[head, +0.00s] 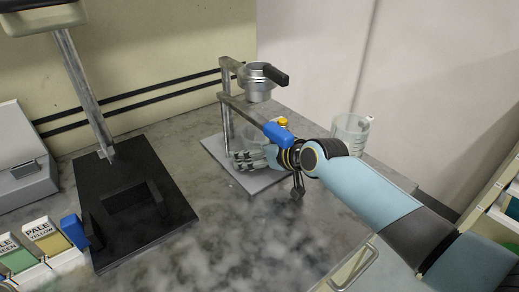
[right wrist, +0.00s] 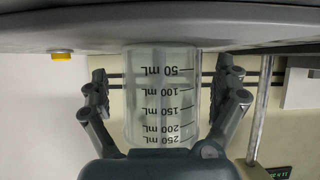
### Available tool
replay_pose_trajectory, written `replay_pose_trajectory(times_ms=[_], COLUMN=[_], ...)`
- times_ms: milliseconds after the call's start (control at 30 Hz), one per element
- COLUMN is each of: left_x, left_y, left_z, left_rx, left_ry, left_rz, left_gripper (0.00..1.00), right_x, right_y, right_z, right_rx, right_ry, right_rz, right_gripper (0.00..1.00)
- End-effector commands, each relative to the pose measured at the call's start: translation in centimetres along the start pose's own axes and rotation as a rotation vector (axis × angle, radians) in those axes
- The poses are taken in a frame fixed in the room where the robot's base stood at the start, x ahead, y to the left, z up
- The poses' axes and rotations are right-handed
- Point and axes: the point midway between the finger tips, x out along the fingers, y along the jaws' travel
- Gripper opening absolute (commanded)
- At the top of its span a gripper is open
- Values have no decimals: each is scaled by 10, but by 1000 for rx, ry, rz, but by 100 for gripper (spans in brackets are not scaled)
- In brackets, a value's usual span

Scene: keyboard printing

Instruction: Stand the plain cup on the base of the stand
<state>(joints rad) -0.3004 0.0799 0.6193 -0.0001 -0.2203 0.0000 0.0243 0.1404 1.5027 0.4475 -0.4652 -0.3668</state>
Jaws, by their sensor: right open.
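The plain cup (right wrist: 163,70) is clear, with black mL markings, and fills the middle of the right wrist view, which looks upside down. It stands upright on a grey surface that appears to be the stand's base. The stand (head: 227,118) has a flat grey base (head: 215,146), a post and a metal ring holder (head: 259,85). My right gripper (head: 243,160) is low over this base. In the right wrist view its fingers (right wrist: 162,98) are open on both sides of the cup, with a gap at each side.
A second clear cup (head: 350,132) stands to the right, behind my right arm. A black-based stand (head: 120,235) with a metal post is at the left, near colour-labelled boxes (head: 45,236). The front middle of the marbled counter (head: 230,245) is clear.

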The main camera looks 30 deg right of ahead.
Motion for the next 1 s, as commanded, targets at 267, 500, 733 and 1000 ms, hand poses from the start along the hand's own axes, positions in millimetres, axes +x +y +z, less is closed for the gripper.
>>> replay_pose_trajectory(times_ms=[267,500,733,1000], left_x=[-8,-12,-13,-13], left_y=[-1,-1,-1,-1], left_z=[-2,-2,-3,-3], left_rx=[0,0,0,0], left_ry=[2,3,3,3], left_rz=[0,0,0,0], left_gripper=[100,100,100,100], right_x=[-33,-88,-117,-122], right_y=[0,0,0,0], right_z=[-2,-2,-2,-3], right_rx=[-3,-5,-2,-1], right_ry=[-1,-1,-1,0], right_rz=[0,0,0,0], right_gripper=[98,98,98,98])
